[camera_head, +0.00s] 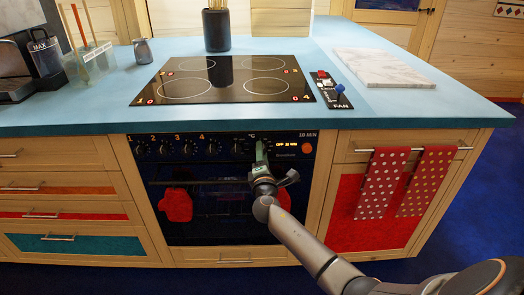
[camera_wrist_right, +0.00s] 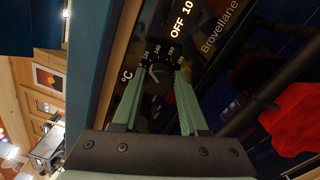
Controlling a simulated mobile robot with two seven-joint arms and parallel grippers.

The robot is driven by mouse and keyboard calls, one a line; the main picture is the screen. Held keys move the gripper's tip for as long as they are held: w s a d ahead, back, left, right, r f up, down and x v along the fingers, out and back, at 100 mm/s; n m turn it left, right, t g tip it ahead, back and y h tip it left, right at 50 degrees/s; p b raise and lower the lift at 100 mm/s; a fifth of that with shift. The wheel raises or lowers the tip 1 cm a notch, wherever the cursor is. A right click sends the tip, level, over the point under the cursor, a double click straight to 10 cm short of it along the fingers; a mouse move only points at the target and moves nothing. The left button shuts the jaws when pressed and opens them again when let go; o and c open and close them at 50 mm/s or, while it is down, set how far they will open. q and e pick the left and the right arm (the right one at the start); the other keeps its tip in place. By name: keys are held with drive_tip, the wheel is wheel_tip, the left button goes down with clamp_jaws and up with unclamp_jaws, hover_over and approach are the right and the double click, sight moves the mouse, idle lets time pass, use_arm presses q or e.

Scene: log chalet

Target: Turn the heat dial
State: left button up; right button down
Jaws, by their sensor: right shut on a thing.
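The heat dial (camera_wrist_right: 158,77) is the dark round knob beside the "°C" mark, with a ring of white numbers, in the right wrist view. It sits on the black control panel of the oven (camera_head: 220,205). My right gripper (camera_wrist_right: 159,88) has its two green fingers on either side of the dial and is shut on it. In the head view my right gripper (camera_head: 262,153) is at the panel's right part, just below the "°C" mark, and largely hides the dial. My left gripper is not in view.
Several other knobs (camera_head: 187,149) line the panel to the left. The oven handle bar (camera_head: 205,181) runs below, with red mitts (camera_head: 176,205) hanging there. The blue counter (camera_head: 95,115) overhangs above, with the black cooktop (camera_head: 226,80). Dotted towels (camera_head: 381,180) hang at right.

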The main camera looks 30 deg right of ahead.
drive_tip(key=shift+r+n+p, duration=0.15)
drive_tip(key=shift+n+p, duration=0.6)
drive_tip(key=shift+n, duration=0.8)
drive_tip(key=shift+r+n+p, duration=0.1)
drive_tip(key=shift+n+p, duration=0.6)
drive_tip(key=shift+n, duration=1.15)
drive_tip(key=shift+c, duration=2.2)
unclamp_jaws()
drive_tip(key=shift+f, duration=0.1)
drive_tip(key=p+v, duration=0.2)
drive_tip(key=v, duration=1)
drive_tip(key=shift+s+a, duration=0.15)
drive_tip(key=shift+s, duration=0.05)
